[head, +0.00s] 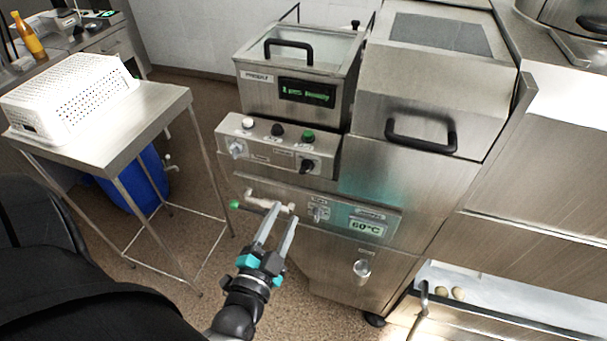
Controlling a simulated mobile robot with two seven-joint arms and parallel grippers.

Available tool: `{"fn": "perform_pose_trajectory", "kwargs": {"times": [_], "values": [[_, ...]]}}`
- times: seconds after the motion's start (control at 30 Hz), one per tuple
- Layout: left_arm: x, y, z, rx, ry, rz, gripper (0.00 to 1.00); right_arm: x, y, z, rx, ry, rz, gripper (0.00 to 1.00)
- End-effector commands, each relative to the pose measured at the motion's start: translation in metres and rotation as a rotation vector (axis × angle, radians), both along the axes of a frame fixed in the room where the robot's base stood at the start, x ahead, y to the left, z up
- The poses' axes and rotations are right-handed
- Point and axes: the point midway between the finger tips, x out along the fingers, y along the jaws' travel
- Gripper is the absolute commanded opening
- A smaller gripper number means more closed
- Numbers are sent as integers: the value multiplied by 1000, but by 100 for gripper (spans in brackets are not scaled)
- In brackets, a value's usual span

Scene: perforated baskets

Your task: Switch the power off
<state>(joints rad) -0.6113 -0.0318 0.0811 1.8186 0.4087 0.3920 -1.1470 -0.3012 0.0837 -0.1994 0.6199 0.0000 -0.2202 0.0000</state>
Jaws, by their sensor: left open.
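A steel machine has a control box (278,146) on its front. The box carries a white button (248,122), a black button (277,130) and a green button (308,137) on top, with a silver knob (236,149) and a black knob (307,166) on its front face. A lower panel (338,212) holds a small silver switch or knob (318,213) and a lit display (366,227) reading 60°C. Another lit display (307,92) shows green text. My left gripper (285,213) is open and empty, below the control box. My right gripper is out of view.
A tap with a green end (236,205) sticks out close to my left gripper's fingers. A steel table (155,105) with a white perforated basket (70,97) stands at left, with a blue bin (143,185) underneath. The machine's handle (422,137) protrudes at right.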

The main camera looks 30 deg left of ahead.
Motion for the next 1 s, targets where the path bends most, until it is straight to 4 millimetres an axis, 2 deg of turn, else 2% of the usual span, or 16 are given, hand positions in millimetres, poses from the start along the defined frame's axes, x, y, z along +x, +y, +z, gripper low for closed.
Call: {"fn": "perform_pose_trajectory", "kwargs": {"times": [0.1, 0.6, 0.8, 1.0], "values": [[22, 5, 1, 1, -4, 0, 46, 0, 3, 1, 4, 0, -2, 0], [103, 24, 0, -1, -1, -1, 46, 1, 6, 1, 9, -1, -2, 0], [120, 29, -1, -1, 1, -1, 46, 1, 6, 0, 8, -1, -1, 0], [125, 30, 0, -1, 2, -1, 46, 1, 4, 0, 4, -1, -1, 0]]}}
